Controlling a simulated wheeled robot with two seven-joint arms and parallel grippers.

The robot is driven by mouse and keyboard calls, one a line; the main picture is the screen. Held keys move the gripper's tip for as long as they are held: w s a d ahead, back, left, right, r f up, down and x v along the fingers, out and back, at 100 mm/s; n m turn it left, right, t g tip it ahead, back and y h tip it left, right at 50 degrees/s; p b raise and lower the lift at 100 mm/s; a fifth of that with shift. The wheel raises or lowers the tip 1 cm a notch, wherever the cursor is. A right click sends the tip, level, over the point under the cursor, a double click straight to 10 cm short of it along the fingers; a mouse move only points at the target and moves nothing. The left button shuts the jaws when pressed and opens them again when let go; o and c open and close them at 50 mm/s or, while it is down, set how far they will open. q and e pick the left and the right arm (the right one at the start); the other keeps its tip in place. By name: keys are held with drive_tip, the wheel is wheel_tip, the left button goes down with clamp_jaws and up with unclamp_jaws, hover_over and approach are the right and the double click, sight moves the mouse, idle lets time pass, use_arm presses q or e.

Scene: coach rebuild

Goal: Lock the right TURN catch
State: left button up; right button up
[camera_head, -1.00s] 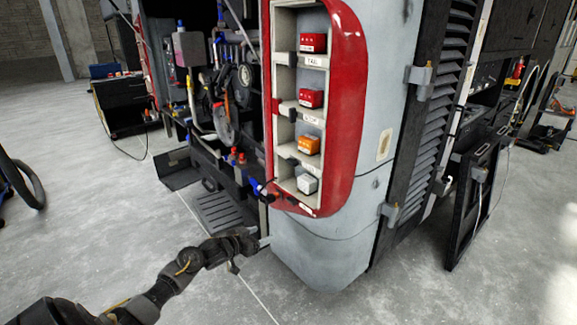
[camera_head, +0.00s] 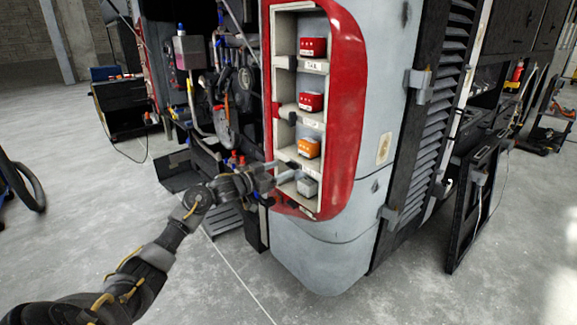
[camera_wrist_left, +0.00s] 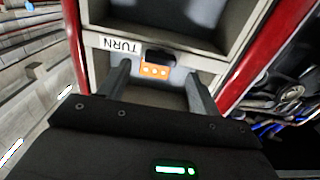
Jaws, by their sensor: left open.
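The orange lamp block (camera_head: 308,147) sits in the third compartment of the red-rimmed lamp housing (camera_head: 349,115). In the left wrist view the orange block (camera_wrist_left: 155,71) shows behind a black catch (camera_wrist_left: 158,56), beside an upside-down TURN label (camera_wrist_left: 120,45). My left gripper (camera_head: 284,172) is at the housing's left edge, just below the orange block. In the wrist view its two fingers are apart and empty, with the catch ahead between them. I cannot tell whether they touch anything or whether the catch is locked. My right gripper is not in view.
Red blocks (camera_head: 313,47) fill the upper compartments and a white block (camera_head: 307,187) the bottom one. Pipes and hoses (camera_head: 226,100) crowd the open bay left of the housing. A black panel (camera_head: 474,205) leans at the right. The floor in front is clear.

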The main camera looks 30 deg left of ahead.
sight(290, 165)
use_arm(q)
drive_tip(key=shift+x, duration=2.1)
drive_tip(key=shift+c, duration=0.2)
drive_tip(key=c, duration=0.9)
